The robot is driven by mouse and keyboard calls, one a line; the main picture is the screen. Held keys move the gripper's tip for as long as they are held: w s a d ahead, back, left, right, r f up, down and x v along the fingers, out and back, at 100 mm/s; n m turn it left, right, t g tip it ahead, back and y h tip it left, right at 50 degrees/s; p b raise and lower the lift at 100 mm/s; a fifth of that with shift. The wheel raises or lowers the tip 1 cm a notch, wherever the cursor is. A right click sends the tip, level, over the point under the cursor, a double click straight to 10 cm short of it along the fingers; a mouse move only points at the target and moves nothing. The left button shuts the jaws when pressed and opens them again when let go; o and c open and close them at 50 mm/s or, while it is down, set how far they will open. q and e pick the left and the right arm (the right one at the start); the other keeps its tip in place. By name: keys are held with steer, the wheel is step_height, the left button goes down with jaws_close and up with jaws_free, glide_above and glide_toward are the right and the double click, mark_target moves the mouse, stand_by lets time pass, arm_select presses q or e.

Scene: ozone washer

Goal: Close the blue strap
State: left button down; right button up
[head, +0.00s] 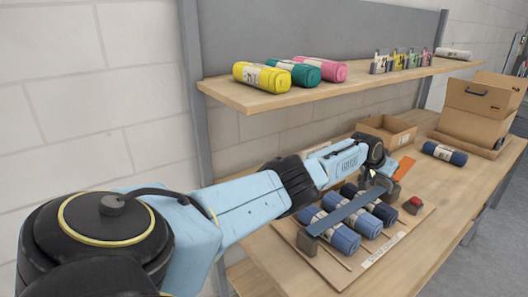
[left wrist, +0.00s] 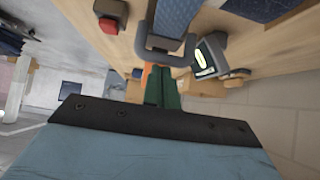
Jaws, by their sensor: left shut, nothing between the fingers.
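The blue strap (head: 350,212) runs across several rolled blue bundles (head: 340,236) that lie on a flat cardboard sheet (head: 330,270). Its near end has a dark end piece (head: 308,242); its far end is partly hidden by my left gripper (head: 374,180). In the left wrist view the strap (left wrist: 176,16) ends at a grey loop-shaped buckle (left wrist: 165,48) just beyond my shut, empty green fingers (left wrist: 163,76). I cannot tell whether the fingers touch the buckle. My right gripper is not in view.
A small block with a red top (head: 413,204) sits right of the strap's far end. An orange piece (head: 404,168) shows beside the gripper. A shelf (head: 262,100) with coloured rolls hangs above.

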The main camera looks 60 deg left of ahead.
arm_select(q)
steer(key=r+p, duration=0.2)
steer(key=r, duration=0.1)
steer(key=r+p, duration=0.1)
steer(key=shift+w+a+r, duration=0.1)
steer(key=shift+w+r, duration=0.25)
steer(key=shift+s+r+p, duration=0.1)
steer(key=shift+p, duration=0.2)
steer(key=w+r+p+v, duration=0.1)
steer(key=v, duration=0.7)
steer(key=shift+s+r, duration=0.25)
steer(key=shift+r, duration=0.15)
